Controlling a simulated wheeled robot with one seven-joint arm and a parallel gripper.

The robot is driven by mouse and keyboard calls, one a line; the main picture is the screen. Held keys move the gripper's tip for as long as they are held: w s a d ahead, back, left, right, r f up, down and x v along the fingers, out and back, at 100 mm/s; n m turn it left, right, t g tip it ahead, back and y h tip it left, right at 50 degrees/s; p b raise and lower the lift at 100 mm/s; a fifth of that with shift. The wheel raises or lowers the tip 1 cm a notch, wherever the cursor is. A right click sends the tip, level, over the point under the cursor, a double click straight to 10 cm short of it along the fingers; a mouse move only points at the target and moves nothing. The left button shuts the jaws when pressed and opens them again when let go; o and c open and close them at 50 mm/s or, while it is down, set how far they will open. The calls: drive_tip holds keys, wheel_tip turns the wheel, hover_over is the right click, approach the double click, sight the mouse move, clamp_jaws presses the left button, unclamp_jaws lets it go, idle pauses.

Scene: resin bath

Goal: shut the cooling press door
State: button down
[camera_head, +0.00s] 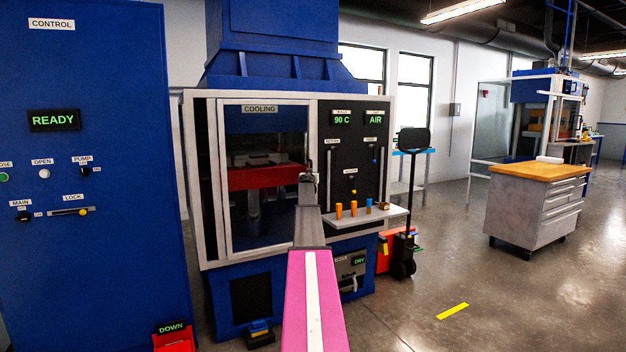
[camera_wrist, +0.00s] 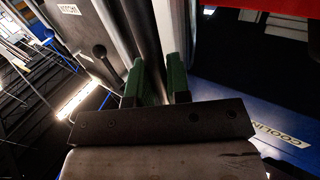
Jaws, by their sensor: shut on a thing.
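The cooling press (camera_head: 193,130) stands ahead in the head view, with a "COOLING" label at its top. Its door (camera_head: 223,180) is a pale frame around a clear pane, and a dark strip shows between its left edge and the press's left post. I cannot tell exactly how far the door stands open. My gripper (camera_head: 308,186) is at the door's right edge, at mid-height. In the wrist view my gripper (camera_wrist: 154,80) has its green pads shut on an upright grey bar (camera_wrist: 147,30), apparently the door's handle. The bar's far end is hidden.
A blue control cabinet (camera_head: 90,270) stands close on the left. A small shelf (camera_head: 375,215) with orange and blue pieces juts out right of the door. Open floor lies at front right.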

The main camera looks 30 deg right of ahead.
drive_tip(key=shift+w+d, duration=0.3)
drive_tip(key=shift+w, duration=0.15)
drive_tip(key=c, duration=1.1)
unclamp_jaws()
drive_tip(key=shift+w, duration=0.1)
drive_tip(key=shift+a, duration=0.15)
drive_tip(key=v, duration=1)
drive_tip(key=shift+s, duration=0.4)
drive_tip(key=shift+a, duration=0.15)
